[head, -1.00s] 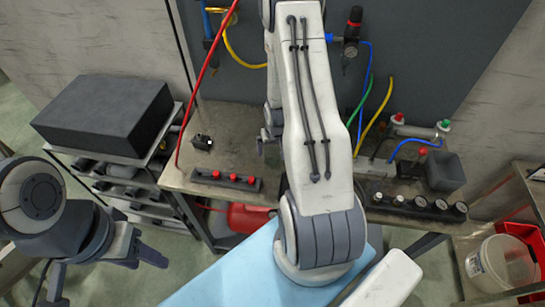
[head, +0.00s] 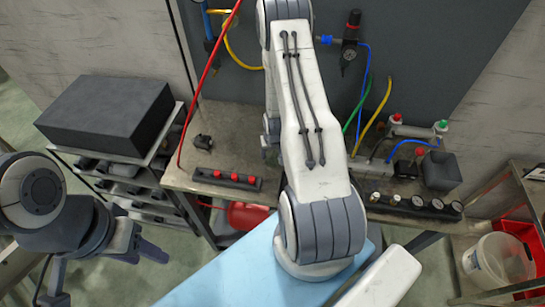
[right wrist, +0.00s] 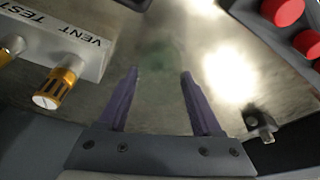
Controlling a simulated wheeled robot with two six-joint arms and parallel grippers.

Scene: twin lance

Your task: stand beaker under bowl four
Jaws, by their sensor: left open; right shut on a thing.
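My right gripper (right wrist: 158,75) shows in the right wrist view with two purple fingers held apart. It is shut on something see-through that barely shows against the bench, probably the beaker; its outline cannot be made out. In the head view my right arm hides most of this gripper over the bench. My left gripper (head: 100,275) is open and empty at the lower left, away from the bench. I cannot pick out bowl four in either view.
The metal bench (head: 235,150) carries a strip of red buttons (head: 228,178) and a row of gauges (head: 415,203). A block marked VENT and TEST (right wrist: 70,45) has brass fittings. A black box (head: 105,115) stands left. A clear bucket (head: 497,262) is at lower right.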

